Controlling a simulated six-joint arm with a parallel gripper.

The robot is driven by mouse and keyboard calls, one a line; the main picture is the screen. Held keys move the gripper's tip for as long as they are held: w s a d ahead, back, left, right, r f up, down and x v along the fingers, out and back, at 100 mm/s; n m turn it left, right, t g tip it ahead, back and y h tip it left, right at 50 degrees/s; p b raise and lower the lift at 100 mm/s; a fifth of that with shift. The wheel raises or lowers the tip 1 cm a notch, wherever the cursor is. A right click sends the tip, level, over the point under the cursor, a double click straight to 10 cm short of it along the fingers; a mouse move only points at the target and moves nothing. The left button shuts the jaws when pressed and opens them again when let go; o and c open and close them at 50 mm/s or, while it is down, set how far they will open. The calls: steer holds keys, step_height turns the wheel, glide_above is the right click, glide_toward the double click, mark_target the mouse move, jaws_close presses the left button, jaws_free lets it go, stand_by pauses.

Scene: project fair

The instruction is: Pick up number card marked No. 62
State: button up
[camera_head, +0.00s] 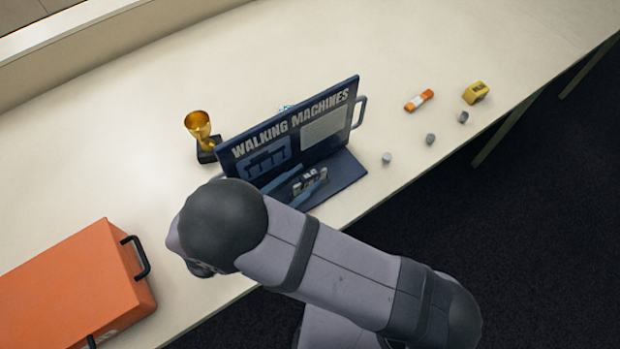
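I cannot make out a number card marked No. 62 for certain; no "62" is readable. A small white-and-dark item (310,181) stands on the base of the dark blue "WALKING MACHINES" display board (297,130), with blue strips beside it. A yellow block-like item (475,92) with a dark marking sits at the far right. A bit of something teal (285,107) peeks over the board's top edge, mostly hidden. My arm crosses the lower middle, its wrist left of the board's base. My gripper's fingertips are not visible, so their state does not show.
A gold trophy cup (200,132) stands left of the board. An orange case (75,285) with dark handles fills the lower left. An orange-and-white item (419,100) and three small grey pieces (387,158) lie at right. The back of the table (400,40) is clear.

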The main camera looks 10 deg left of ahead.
jaws_close()
steer(key=shift+r, duration=0.1)
step_height(320, 180, up, 28)
steer(key=b, duration=0.3)
stand_by(0.7)
